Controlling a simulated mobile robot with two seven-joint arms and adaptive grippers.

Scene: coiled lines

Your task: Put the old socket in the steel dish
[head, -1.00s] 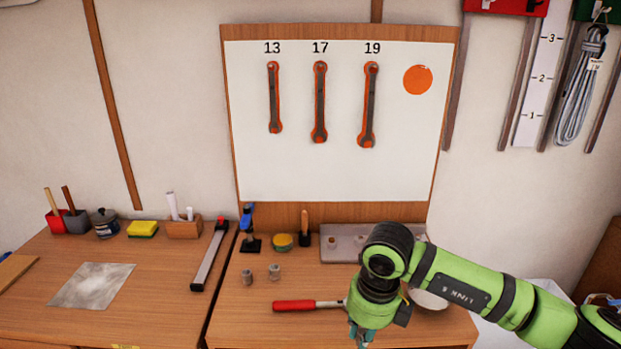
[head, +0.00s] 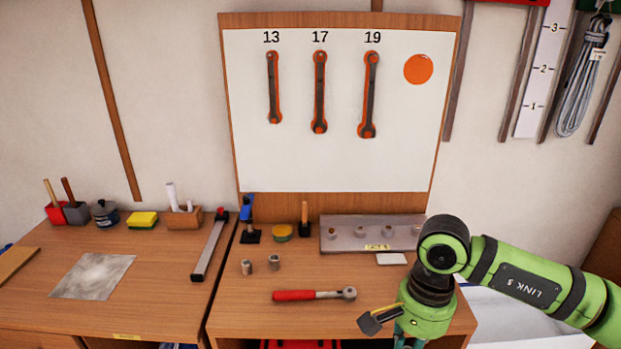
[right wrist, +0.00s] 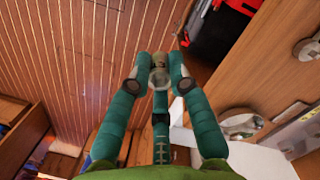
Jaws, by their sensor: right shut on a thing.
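My right gripper (right wrist: 160,82) is shut on a small greyish metal socket (right wrist: 160,75), pinched between its teal fingertips. In the head view only a bit of this gripper (head: 408,343) shows at the bottom edge, and the held socket is hidden. A round, shiny dish (right wrist: 240,125), which looks like the steel dish, is in the right wrist view, to the right of the gripper and apart from it. In the head view the dish is hidden behind my right arm. My left gripper is not in view.
Two sockets (head: 273,263) stand on the bench (head: 240,315) behind a red-handled ratchet (head: 310,295). A grey rack (head: 345,243) with several sockets is at the back. Something red (head: 300,344) shows below the bench front. Wrenches hang on the board (head: 290,165).

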